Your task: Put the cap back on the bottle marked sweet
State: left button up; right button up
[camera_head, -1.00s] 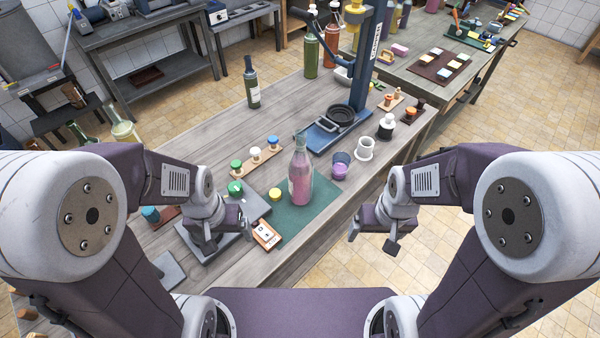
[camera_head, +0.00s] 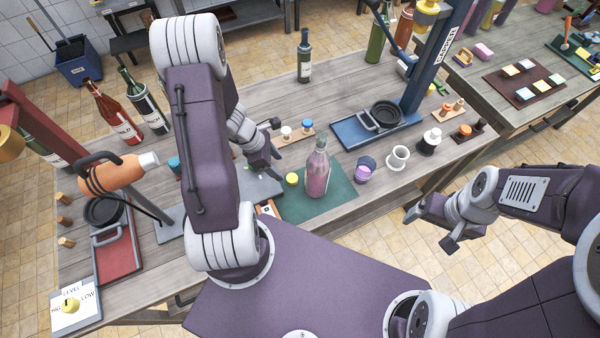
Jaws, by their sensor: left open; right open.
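A clear bottle of pink liquid (camera_head: 317,178) stands upright on a green mat (camera_head: 330,203); I cannot read a "sweet" mark on it. A yellow cap (camera_head: 292,179) sits on the mat to its left. A wooden strip (camera_head: 298,136) behind holds a white cap (camera_head: 286,131) and a blue cap (camera_head: 308,125); its left end is hidden by my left gripper. My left gripper (camera_head: 274,148) is open and empty, left of the strip and the bottle. My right gripper (camera_head: 428,228) is open and empty, off the table's front edge at right.
A small card (camera_head: 268,208) lies by the mat's left edge. A purple cup (camera_head: 366,168) and a white mug (camera_head: 398,157) stand right of the bottle. A blue press base (camera_head: 376,132) stands behind. Labelled bottles (camera_head: 118,120) and a red stand (camera_head: 118,262) are at left.

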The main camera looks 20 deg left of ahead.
aim_at(292, 178)
pick_arm(q)
jog(key=shift+s, duration=0.25)
jog(key=f, duration=0.1)
jog(key=w+d+f, duration=0.1)
jog(key=d+f+b, duration=0.1)
jog(key=shift+w+f, duration=0.25)
jog(key=shift+w, duration=0.1)
jog(key=shift+a+f, duration=0.1)
jog(key=shift+f, duration=0.05)
jog(key=shift+s+a, duration=0.15)
jog(key=shift+s, duration=0.05)
jog(key=b+x, duration=0.1)
jog(key=x, duration=0.4)
jog(key=shift+w, duration=0.2)
grip_shut()
